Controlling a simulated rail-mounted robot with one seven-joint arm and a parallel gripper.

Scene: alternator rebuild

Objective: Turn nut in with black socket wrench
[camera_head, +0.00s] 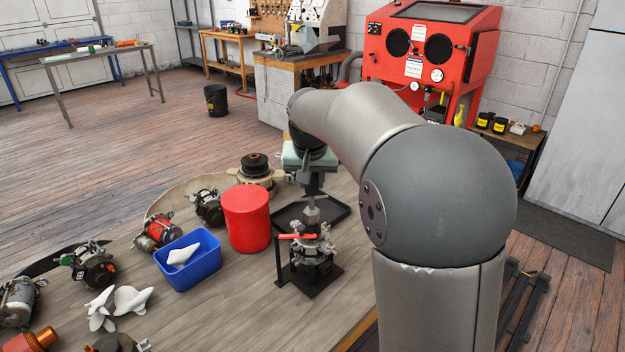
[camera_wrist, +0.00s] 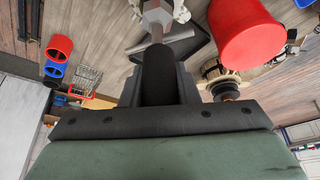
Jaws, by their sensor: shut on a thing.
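My gripper (camera_head: 314,180) points down over the wooden bench and is shut on the black socket wrench. In the wrist view the wrench's dark body (camera_wrist: 159,72) stands between the fingers, with a silver shaft running to a grey metal end (camera_wrist: 156,14). In the head view, a grey metal piece (camera_head: 311,213) sits directly below the gripper, above the alternator (camera_head: 312,246). The alternator is held upright in a black stand (camera_head: 318,284) with a red handle (camera_head: 297,236). The nut cannot be made out, and I cannot tell whether the socket touches it.
A red cylinder (camera_head: 247,218) and a blue bin (camera_head: 187,260) stand left of the stand. A black tray (camera_head: 338,212) lies behind it. Several alternators and white fan-like parts (camera_head: 133,299) cover the bench's left side. Bare bench shows in front of the bin.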

